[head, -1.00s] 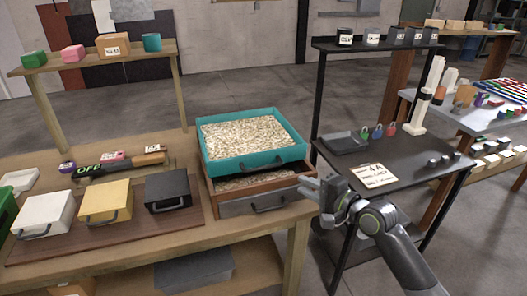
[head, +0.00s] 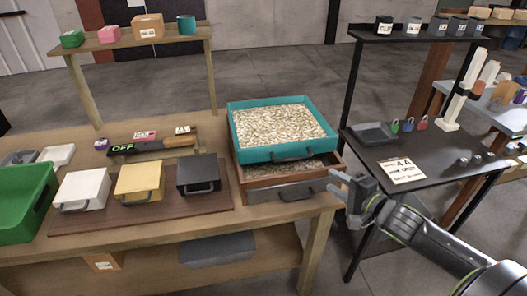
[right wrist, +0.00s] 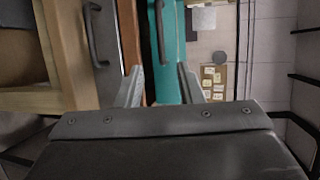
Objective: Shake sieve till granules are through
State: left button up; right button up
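The sieve looks to be the teal tray (head: 313,150) full of pale granules (head: 280,125). It rests on a lower wooden tray with a grey front (head: 265,192), set back so granules show in the lower tray too. Dark handles are on both fronts. My right gripper (head: 342,185) is open and empty just right of the lower tray's front corner. In the right wrist view, its two fingers (right wrist: 160,85) stand apart, with the teal sieve (right wrist: 170,50) and its dark handle (right wrist: 159,35) beyond them. My left gripper is not in view.
White (head: 82,188), yellow (head: 139,181) and black (head: 198,174) boxes stand on a brown board left of the sieve. A green bin (head: 22,215) is at far left. A black stand (head: 440,172) with a 4A card (head: 402,172) and padlocks is at right. A shelf is behind.

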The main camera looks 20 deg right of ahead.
jog(key=b, duration=0.5)
send_near(292, 159)
jog(key=shift+b+x, duration=0.9)
jog(key=shift+x, duration=4.35)
jog(key=shift+d+f, duration=0.15)
jog(key=shift+d, duration=0.05)
grip_shut()
